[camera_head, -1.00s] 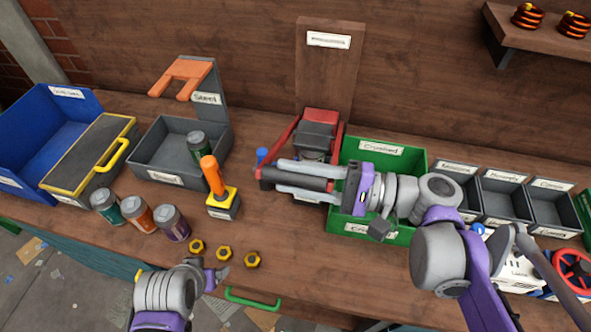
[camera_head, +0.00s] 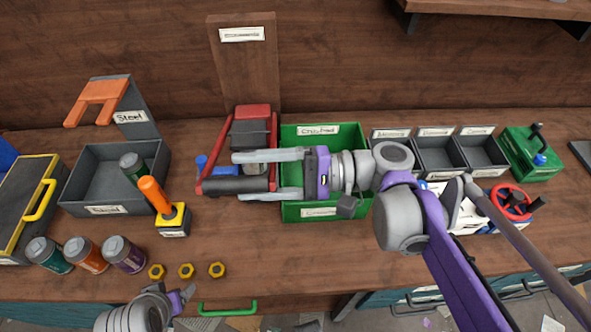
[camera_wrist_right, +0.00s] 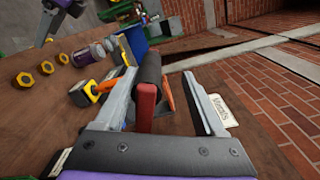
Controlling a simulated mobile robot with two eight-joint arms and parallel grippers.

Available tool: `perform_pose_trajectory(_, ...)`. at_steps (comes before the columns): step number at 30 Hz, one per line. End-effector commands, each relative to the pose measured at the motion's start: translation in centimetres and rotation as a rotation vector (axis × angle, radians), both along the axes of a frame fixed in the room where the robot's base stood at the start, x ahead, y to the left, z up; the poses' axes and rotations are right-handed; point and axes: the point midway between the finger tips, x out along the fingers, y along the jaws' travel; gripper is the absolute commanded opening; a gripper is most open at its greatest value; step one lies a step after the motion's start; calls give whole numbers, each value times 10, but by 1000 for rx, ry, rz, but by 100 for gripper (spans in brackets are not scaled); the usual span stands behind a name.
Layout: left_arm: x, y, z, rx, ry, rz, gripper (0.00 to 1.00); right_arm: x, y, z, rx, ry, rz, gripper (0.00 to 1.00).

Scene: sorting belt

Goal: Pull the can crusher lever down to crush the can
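The can crusher (camera_head: 251,112) is red and dark grey and is mounted on a wooden board. Its red lever arms run forward to a black handle (camera_head: 235,186), which sits low in front of the body. My right gripper (camera_head: 237,177) is open, with its fingers spread either side of the handle. The right wrist view shows the black handle (camera_wrist_right: 149,68) between the fingers, closer to the left one, with a gap to the right one. No can is visible inside the crusher. My left gripper (camera_head: 183,297) is low at the front edge, and its opening is unclear.
A green "Crushed" bin (camera_head: 296,210) stands right of the crusher, partly under my right arm. A grey steel bin (camera_head: 88,185) holds a green can. Small grey bins (camera_head: 437,153) stand right.

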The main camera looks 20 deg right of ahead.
Motion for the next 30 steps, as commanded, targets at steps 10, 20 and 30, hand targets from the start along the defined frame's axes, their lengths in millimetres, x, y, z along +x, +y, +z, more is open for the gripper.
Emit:
perform_pose_trajectory(10,-1,0,-5,0,2,0,76,-15,-59,0,0,0,-5,67)
perform_pose_trajectory(20,-1,0,-6,0,2,0,76,-22,-76,0,0,1,0,67)
perform_pose_trajectory(30,-1,0,-6,0,2,0,76,-22,-75,0,0,0,0,38)
